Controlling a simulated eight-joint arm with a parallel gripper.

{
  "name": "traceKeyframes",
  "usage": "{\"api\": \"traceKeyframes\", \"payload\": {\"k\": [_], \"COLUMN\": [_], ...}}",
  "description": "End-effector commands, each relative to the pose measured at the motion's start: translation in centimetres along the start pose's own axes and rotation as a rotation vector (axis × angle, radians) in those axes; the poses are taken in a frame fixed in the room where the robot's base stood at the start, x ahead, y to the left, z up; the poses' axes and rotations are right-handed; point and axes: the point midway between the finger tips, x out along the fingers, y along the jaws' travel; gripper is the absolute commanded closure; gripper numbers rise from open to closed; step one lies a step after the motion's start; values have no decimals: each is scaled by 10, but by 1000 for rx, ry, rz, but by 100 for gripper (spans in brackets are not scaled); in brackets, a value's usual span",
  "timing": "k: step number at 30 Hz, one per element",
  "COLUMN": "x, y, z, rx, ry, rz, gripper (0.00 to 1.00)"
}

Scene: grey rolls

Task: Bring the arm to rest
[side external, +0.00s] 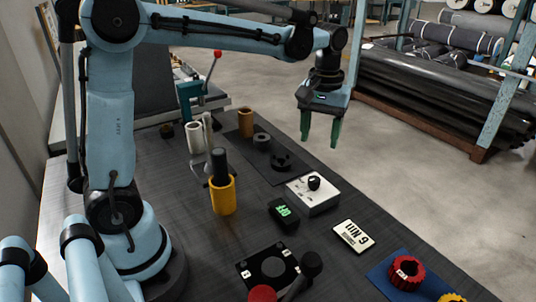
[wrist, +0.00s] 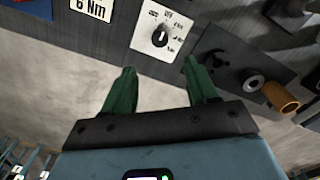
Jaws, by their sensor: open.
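My gripper (side external: 321,127) hangs at the far right edge of the dark worktable (side external: 150,190), with green fingers pointing down. The fingers are apart and nothing is between them. In the wrist view my gripper (wrist: 160,88) is also open and empty, with floor and the table edge beyond it. A white box with a black knob (side external: 314,199) sits on the table below and left of the gripper; it also shows in the wrist view (wrist: 160,30).
On the table are a yellow cup (side external: 222,197) with a dark cylinder, a small green display (side external: 283,212), a "6 Nm" plate (side external: 353,237), a red ring (side external: 407,272) on a blue mat, and a dark plate with an orange cylinder (side external: 246,123). Grey rolls (side external: 440,95) lie behind on a rack.

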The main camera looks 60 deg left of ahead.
Motion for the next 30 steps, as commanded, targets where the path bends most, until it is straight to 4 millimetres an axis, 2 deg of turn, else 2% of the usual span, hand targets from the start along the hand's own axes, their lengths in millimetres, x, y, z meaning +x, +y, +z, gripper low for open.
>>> {"api": "traceKeyframes", "payload": {"k": [14, 23, 30], "x": [-4, -11, -2], "y": [-2, -22, -41], "z": [3, 40, 74], "rx": [13, 192, 371], "ry": [12, 182, 370], "rz": [8, 94, 153], "gripper": [42, 42, 42]}}
